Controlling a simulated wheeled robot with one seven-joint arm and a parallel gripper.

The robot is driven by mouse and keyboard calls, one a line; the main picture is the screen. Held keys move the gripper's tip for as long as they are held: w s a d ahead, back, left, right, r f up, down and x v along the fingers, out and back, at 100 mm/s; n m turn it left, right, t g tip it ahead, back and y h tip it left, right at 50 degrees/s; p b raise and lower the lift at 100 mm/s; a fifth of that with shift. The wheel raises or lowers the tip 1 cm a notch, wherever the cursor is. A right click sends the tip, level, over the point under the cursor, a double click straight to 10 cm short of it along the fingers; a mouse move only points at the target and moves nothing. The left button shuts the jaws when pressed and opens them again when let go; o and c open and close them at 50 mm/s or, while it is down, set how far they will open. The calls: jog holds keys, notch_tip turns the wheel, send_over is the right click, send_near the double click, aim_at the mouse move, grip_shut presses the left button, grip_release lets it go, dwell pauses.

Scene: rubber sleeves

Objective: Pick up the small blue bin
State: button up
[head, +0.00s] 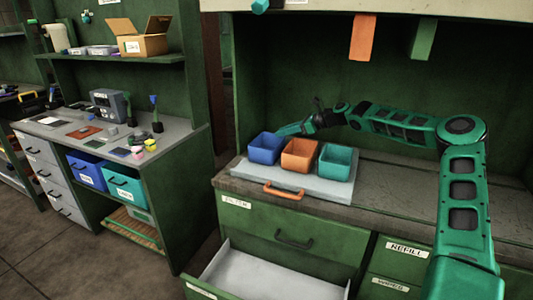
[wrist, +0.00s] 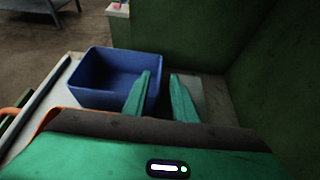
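The small blue bin (head: 264,150) stands upright and open-topped at the left end of a row of three bins on a grey tray (head: 310,190). In the wrist view the blue bin (wrist: 95,93) fills the left middle and looks empty. My gripper (wrist: 160,75) has its two green fingers apart, near the bin's right side. The left finger overlaps the bin in the picture; the right finger is just outside it. Whether either touches the bin I cannot tell. In the head view my gripper (head: 285,130) is behind the bins, its fingertips partly hidden.
An orange bin (head: 299,154) and a teal bin (head: 336,161) stand right of the blue one. The tray has an orange handle (head: 284,190) in front. A drawer (head: 265,270) below is open. Green cabinet walls enclose the back; orange and green pieces hang above.

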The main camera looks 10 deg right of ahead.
jog(key=shift+x, duration=1.75)
jog(key=shift+d+f, duration=0.1)
jog(key=shift+f, duration=0.05)
grip_shut()
